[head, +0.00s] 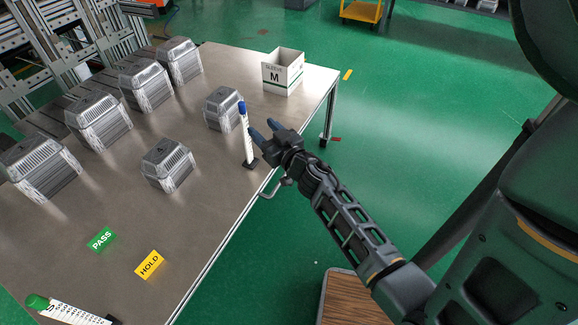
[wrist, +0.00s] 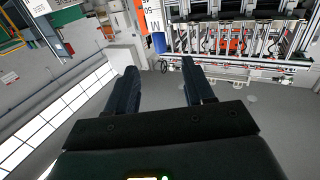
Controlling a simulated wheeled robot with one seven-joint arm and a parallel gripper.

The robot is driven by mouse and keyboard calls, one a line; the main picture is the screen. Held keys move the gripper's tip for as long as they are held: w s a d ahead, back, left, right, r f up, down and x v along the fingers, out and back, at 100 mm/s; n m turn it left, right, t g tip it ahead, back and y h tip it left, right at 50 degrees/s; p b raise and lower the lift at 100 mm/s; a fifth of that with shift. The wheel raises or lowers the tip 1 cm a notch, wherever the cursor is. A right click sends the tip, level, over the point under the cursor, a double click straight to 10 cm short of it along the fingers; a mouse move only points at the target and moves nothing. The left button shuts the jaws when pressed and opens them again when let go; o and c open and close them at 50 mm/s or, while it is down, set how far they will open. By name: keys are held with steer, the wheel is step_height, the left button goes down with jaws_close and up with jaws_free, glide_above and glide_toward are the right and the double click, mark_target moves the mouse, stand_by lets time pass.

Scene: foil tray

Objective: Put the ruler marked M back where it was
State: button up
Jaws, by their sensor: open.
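A white ruler with a blue top (head: 245,136) stands nearly upright on a small dark foot near the table's right edge. In the wrist view, a white strip marked M (wrist: 153,22) shows upside down beyond the fingertips; it appears to be this ruler. My gripper (head: 262,128) is open and empty, just right of the ruler's upper half, fingers pointing towards it. In the wrist view, the two fingers (wrist: 159,70) are apart with nothing between them. Whether a finger touches the ruler, I cannot tell. Another white ruler with a green top (head: 70,313) is at the near left, partly cut off.
A white box marked M (head: 283,83) stands at the table's far right corner. Several foil tray stacks (head: 167,164) stand on the table (head: 205,205); one (head: 224,108) is just behind the ruler. PASS (head: 101,239) and HOLD (head: 149,264) labels lie nearer, with clear tabletop around.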

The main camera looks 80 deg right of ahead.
steer(key=s+a+r+n+t+y, duration=0.1)
steer(key=s+a+n+y, duration=0.15)
steer(key=a, duration=0.85)
steer(key=s+a+n+t+y, duration=0.1)
steer(key=s+a+y, duration=0.2)
steer(key=a, duration=0.7)
steer(key=s+a+r+n+g+y, duration=0.1)
steer(key=s+a+r+n+y, duration=0.3)
steer(key=s+a+r, duration=0.7)
steer(key=shift+s+a+r+n+y, duration=0.15)
steer(key=shift+s+a+n+y, duration=0.2)
steer(key=shift+s+a+y, duration=0.95)
steer(key=shift+a+h, duration=0.25)
steer(key=shift+a, duration=0.15)
